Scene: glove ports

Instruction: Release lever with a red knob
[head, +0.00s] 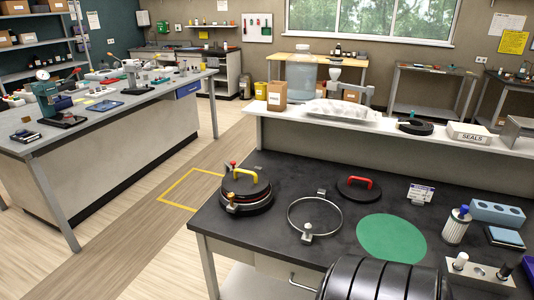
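A small orange-red part (231,207) and a metal fitting show at the port's front left. Neither of my grippers is in view, so nothing is seen touching the port.
Right of the port lie a loose metal clamp ring (342,215) and a black lid with a red handle (358,188). A green disc (391,239), a white canister (456,226) and a blue block (496,213) lie farther right. A black ribbed cylinder (385,281) fills the bottom foreground.

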